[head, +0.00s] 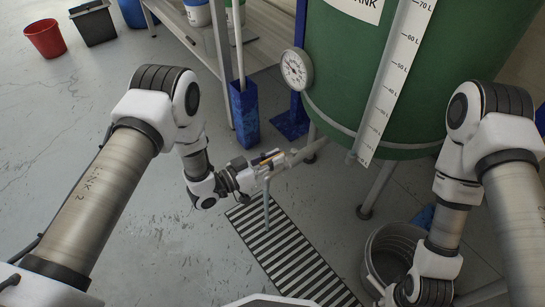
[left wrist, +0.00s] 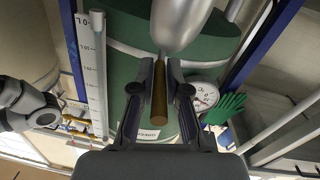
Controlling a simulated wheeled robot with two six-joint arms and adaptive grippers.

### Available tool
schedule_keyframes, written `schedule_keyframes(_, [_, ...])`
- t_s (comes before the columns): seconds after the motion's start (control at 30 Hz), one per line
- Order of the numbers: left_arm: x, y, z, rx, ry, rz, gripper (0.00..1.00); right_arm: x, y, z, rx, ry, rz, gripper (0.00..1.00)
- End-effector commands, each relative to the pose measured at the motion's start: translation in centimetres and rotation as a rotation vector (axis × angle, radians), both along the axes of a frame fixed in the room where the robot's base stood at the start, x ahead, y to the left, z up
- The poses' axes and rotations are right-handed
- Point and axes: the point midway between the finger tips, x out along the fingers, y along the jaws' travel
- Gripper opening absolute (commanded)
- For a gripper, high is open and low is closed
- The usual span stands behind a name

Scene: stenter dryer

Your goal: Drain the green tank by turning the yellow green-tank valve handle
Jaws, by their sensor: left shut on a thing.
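The large green tank (head: 340,65) stands at the upper right of the head view, with a white level scale and a round gauge (head: 296,69) on it. A grey outlet pipe (head: 305,152) leads from below it to the valve. My left gripper (head: 266,163) is at the valve, shut on the yellow valve handle. In the left wrist view the handle (left wrist: 159,95) looks brownish yellow and lies between the two fingers, below a grey metal body (left wrist: 182,25). Fingers partly hide the handle.
A striped floor grate (head: 285,255) lies below the valve. A grey bucket (head: 395,252) stands right of it, near my right arm. A blue post holder (head: 244,117) and a shelf stand behind. A red bucket (head: 45,38) is far left. The left floor is clear.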

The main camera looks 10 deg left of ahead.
Motion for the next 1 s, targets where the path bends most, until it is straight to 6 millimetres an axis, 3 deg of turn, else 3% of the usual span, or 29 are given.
schedule_keyframes(0.1, [0.0, 0.0, 0.0, 0.0, -0.001, -0.001, 0.0, 0.0, 0.0, 0.0, 0.0, 0.0, 0.0, 0.39])
schedule_keyframes(0.13, [0.0, 0.0, 0.0, 0.0, -0.001, -0.001, 0.18, 0.0, 0.0, 0.0, 0.0, 0.0, 0.0, 0.39])
schedule_keyframes(0.2, [0.0, 0.0, 0.0, 0.0, -0.001, -0.001, 0.4, 0.0, 0.0, 0.0, 0.0, 0.0, 0.0, 0.39])
schedule_keyframes(0.57, [-0.2, 0.4, 0.0, 0.0, 0.0, 0.0, 0.4, 0.0, 0.0, 0.0, 0.0, 0.0, 0.0, 0.39])
schedule_keyframes(1.0, [-6.3, 8.0, 0.0, -0.001, 0.001, 0.005, 0.4, 0.0, 0.0, 0.0, 0.0, 0.0, 0.0, 0.39])
